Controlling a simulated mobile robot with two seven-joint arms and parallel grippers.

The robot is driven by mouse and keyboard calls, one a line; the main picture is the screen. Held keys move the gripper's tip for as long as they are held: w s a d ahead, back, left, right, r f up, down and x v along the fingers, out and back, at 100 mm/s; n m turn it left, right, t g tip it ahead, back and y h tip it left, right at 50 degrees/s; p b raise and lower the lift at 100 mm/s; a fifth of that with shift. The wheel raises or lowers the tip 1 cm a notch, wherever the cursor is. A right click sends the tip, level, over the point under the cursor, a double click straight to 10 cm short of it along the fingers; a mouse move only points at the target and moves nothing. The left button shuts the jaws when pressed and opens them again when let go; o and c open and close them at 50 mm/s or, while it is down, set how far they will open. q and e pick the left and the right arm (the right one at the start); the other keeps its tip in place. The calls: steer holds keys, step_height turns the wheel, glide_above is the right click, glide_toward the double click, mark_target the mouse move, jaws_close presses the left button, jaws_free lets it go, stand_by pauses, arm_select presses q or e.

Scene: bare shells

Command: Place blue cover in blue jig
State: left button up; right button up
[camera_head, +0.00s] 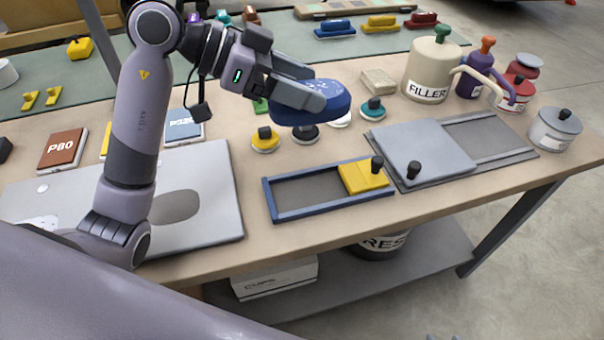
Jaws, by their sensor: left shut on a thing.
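My left gripper (318,88) is shut on the blue cover (335,103), a rounded dark blue piece, and holds it above the table behind the blue jig. Its near side is partly hidden by the fingers. The blue jig (305,211) is a long, shallow blue frame lying on the table at the middle. Its left part is bare, with a grey floor. A yellow block (362,178) with a black knob sits in its right end. My right gripper is not in view.
A grey plate (425,150) with black knobs lies on a grey frame right of the jig. Yellow (265,142) and teal (373,110) knobbed discs stand behind the jig. The FILLER bottle (427,72) and a lidded pot (555,130) stand right. A grey board (215,225) lies left.

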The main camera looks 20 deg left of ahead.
arm_select(q)
step_height(320, 180, down, 18)
steer(key=shift+r+b, duration=0.25)
steer(key=shift+b, duration=0.75)
steer(key=shift+f, duration=0.25)
steer(key=shift+f, duration=0.15)
steer(key=shift+s+f+p, duration=0.1)
steer(key=shift+f+p, duration=0.2)
steer(key=shift+f, duration=0.05)
steer(key=shift+f, duration=0.1)
